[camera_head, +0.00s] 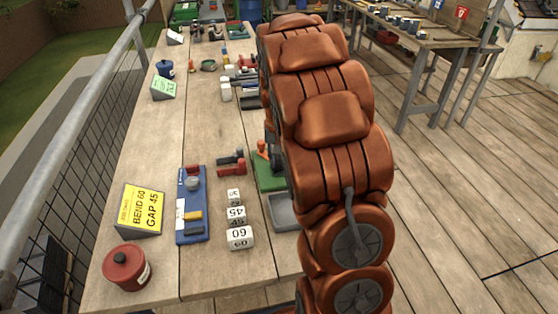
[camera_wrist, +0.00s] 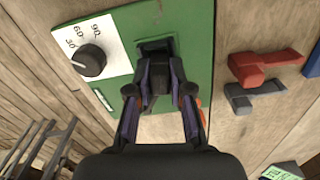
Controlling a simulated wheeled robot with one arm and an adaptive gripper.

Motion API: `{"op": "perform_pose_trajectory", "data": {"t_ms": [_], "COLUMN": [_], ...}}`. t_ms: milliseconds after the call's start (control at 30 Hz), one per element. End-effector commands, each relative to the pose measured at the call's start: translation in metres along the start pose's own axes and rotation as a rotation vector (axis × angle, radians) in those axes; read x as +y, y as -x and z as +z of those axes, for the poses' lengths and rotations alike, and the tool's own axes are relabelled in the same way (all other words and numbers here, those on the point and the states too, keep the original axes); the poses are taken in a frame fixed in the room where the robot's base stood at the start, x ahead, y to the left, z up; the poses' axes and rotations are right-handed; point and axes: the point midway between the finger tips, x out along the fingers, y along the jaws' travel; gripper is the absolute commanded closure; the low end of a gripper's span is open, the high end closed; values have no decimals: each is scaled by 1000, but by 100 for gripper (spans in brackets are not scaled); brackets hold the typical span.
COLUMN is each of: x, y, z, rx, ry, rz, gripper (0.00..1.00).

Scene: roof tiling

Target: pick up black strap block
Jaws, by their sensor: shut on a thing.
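In the wrist view my gripper (camera_wrist: 160,72) is over a green board (camera_wrist: 195,30). Its two fingers are closed on a small black block (camera_wrist: 160,84), at a dark recess in the board. Most of the block is hidden between the fingers; I cannot tell whether it is clear of the recess. A dark grey angled piece (camera_wrist: 252,98) lies on the wood to the right, beside a similar red one (camera_wrist: 265,68). In the head view my arm hides the gripper; part of the green board (camera_head: 268,176) shows beside it.
The green board carries a black dial (camera_wrist: 90,60) on a white scale. In the head view a blue board (camera_head: 191,205), white numbered blocks (camera_head: 239,238), a red pot (camera_head: 126,268), a yellow sign (camera_head: 141,209) and a grey tray (camera_head: 283,212) stand on the bench.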

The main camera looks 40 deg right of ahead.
Motion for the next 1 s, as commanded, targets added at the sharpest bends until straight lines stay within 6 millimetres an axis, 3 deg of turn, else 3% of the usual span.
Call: {"op": "perform_pose_trajectory", "data": {"t_ms": [267, 1000], "x": [0, 0], "y": [2, 32], "z": [0, 0], "rx": [1, 1], "ry": [0, 0], "rz": [0, 0], "gripper": [100, 100]}}
